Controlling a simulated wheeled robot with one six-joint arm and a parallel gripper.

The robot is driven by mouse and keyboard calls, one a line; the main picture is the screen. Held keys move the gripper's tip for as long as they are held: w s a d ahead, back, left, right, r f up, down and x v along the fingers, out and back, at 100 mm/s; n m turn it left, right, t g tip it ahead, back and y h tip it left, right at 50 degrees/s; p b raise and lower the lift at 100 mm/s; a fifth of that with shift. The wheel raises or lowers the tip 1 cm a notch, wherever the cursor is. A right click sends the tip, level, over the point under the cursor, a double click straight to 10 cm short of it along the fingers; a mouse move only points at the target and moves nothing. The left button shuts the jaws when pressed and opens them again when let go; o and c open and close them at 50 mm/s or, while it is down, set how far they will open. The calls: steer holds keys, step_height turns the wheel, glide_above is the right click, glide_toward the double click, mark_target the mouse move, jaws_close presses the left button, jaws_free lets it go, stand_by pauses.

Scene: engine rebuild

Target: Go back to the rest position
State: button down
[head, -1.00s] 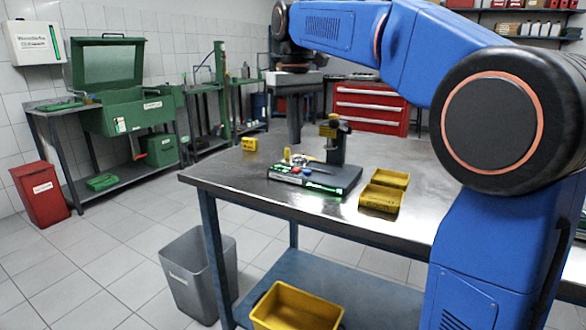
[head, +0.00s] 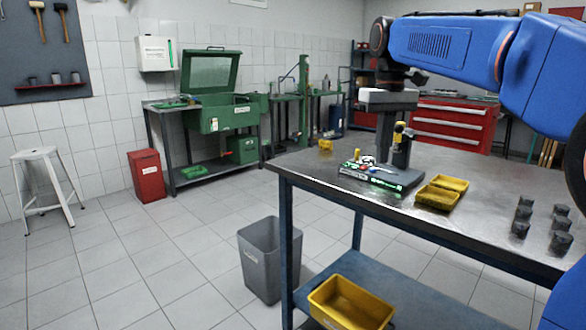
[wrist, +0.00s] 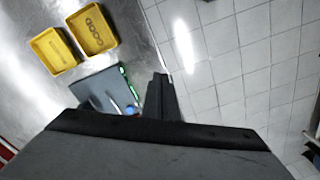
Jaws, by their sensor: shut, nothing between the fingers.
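My blue arm reaches across the top right of the head view and ends in my grey gripper (head: 384,157), which points down over the far part of the metal workbench (head: 330,178). The fingers are together with nothing between them. In the head view they overlap the black base plate (head: 384,178) with small coloured parts and the black-and-yellow stand (head: 402,148); how far apart they are is unclear. In the wrist view the dark fingers (wrist: 160,92) show beside the base plate (wrist: 98,88), over the bench edge and floor.
Two yellow trays (head: 437,197) and several dark cylinders (head: 521,221) lie on the bench. A grey bin (head: 262,268) stands left of it, and a yellow bin (head: 350,303) sits on its lower shelf.

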steer(key=s+d+f+m+t, duration=0.1)
steer(key=s+d+f+t, duration=0.1)
steer(key=s+f, duration=1.1)
steer(key=s+d+f+m+t, duration=0.2)
steer(key=s+d+f, duration=0.3)
steer(key=s+f, duration=0.9)
steer(key=shift+s+d+f+t, duration=0.15)
steer(key=shift+s+f+t, duration=0.15)
steer(key=shift+s, duration=0.95)
